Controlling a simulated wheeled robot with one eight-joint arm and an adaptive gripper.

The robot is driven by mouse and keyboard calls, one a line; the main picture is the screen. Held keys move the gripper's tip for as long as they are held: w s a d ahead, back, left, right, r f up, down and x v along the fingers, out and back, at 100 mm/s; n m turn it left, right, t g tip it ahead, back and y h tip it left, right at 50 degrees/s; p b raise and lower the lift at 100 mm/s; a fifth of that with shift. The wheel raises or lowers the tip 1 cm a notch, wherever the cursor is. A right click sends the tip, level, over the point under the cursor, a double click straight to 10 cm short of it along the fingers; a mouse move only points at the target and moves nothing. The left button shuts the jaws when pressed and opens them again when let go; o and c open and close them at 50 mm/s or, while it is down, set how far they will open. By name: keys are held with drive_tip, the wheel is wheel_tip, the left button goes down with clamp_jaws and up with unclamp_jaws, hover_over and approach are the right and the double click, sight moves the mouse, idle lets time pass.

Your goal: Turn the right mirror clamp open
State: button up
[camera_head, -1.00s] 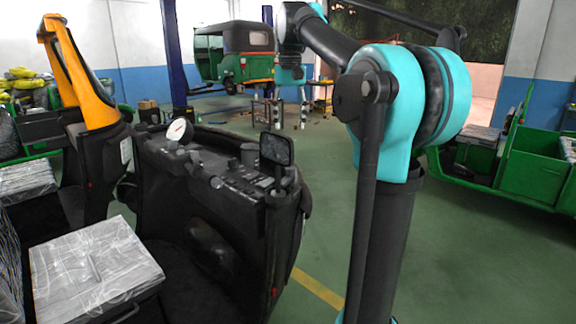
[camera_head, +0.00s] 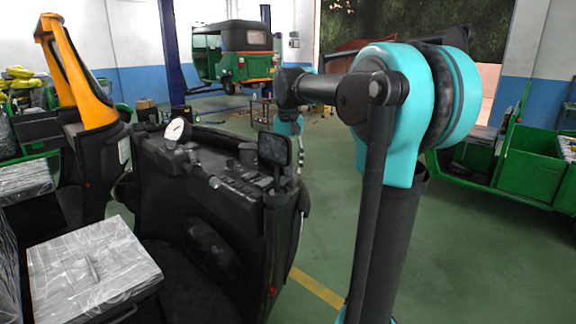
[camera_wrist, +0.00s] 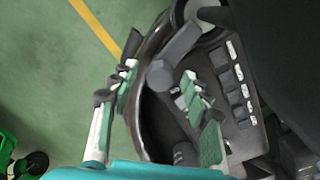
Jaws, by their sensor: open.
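The right mirror (camera_head: 274,149) stands upright on a short dark stem at the right end of the black rickshaw dashboard (camera_head: 215,165). In the head view, part of my arm's end shows just behind the mirror, which hides most of the gripper. In the wrist view, my gripper (camera_wrist: 157,78) is open, with its two green and white fingers spread apart. A dark grey, arm-like part (camera_wrist: 172,57), which looks like the mirror clamp, lies between and just beyond the fingertips. Nothing appears held, and I cannot tell whether a finger touches it.
A white dial gauge (camera_head: 177,130) stands on the dashboard's left side. Dashboard buttons (camera_wrist: 235,80) lie right of the fingers in the wrist view. A plastic-wrapped seat (camera_head: 85,265) is at lower left. Green floor (camera_head: 450,255) is clear to the right, before a green vehicle body (camera_head: 530,165).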

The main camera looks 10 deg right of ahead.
clamp_jaws()
idle(0.3)
drive_tip(key=shift+n, duration=0.3)
drive_tip(key=n, duration=0.3)
drive_tip(key=shift+n, duration=0.3)
drive_tip(key=n, duration=0.4)
drive_tip(key=shift+n, duration=0.3)
drive_tip(key=n, duration=0.9)
